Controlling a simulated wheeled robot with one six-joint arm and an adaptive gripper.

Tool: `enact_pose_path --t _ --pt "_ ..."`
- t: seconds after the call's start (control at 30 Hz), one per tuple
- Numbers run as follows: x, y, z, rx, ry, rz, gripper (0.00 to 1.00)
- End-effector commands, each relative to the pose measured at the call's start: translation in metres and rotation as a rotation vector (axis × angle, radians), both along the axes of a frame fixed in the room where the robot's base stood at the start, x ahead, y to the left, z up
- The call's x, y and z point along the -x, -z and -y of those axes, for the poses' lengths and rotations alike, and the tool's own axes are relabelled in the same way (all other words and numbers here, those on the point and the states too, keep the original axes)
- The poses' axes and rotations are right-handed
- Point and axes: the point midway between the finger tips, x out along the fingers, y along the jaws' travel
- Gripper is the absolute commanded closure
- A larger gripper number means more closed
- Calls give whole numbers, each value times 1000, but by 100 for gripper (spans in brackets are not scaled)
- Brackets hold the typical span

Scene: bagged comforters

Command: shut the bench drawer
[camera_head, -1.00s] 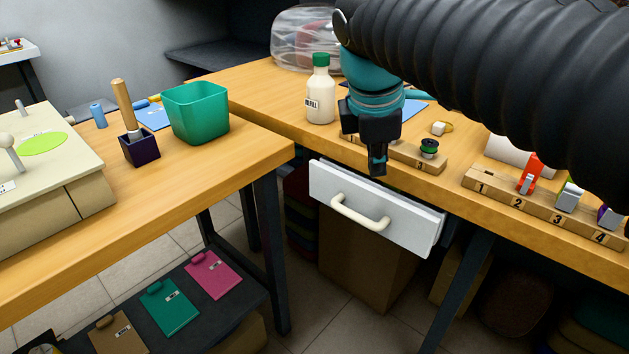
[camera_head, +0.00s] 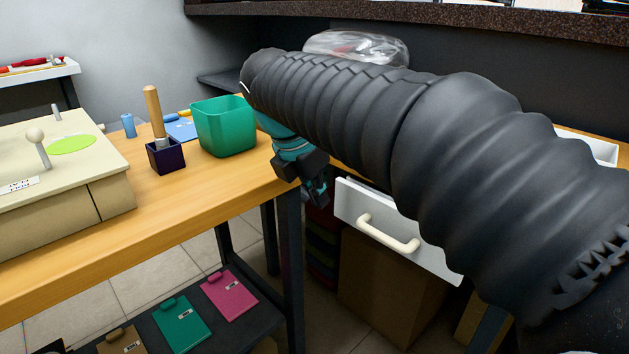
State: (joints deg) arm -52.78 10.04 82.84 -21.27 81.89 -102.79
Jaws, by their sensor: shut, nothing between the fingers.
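The bench drawer (camera_head: 352,206) has a white front and a cream bar handle (camera_head: 388,234). It stands out from under the bench top, and my arm hides its upper right part and most of the bench behind it. My gripper (camera_head: 321,198) is shut and empty. In the picture it lies just left of the drawer front's left end, near the corner of the left table. I cannot tell how far apart gripper and drawer are in depth.
The left wooden table (camera_head: 215,192) carries a green bin (camera_head: 224,128), a dark cup (camera_head: 166,157) with a wooden-handled tool, and a beige box with a lever (camera_head: 90,188). Clipboards (camera_head: 229,295) lie on its lower shelf. A bagged comforter (camera_head: 355,46) lies at the back.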

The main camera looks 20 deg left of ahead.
Motion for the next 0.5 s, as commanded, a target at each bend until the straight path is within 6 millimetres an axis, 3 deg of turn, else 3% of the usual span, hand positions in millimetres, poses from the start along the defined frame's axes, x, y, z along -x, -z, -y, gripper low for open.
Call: enact_pose_path --t 0.13,0.3,0.5 --pt "-10 27 5 2 3 -1 100" --pt "-33 22 14 -2 5 1 100" --pt "-44 22 19 -1 2 -1 100"
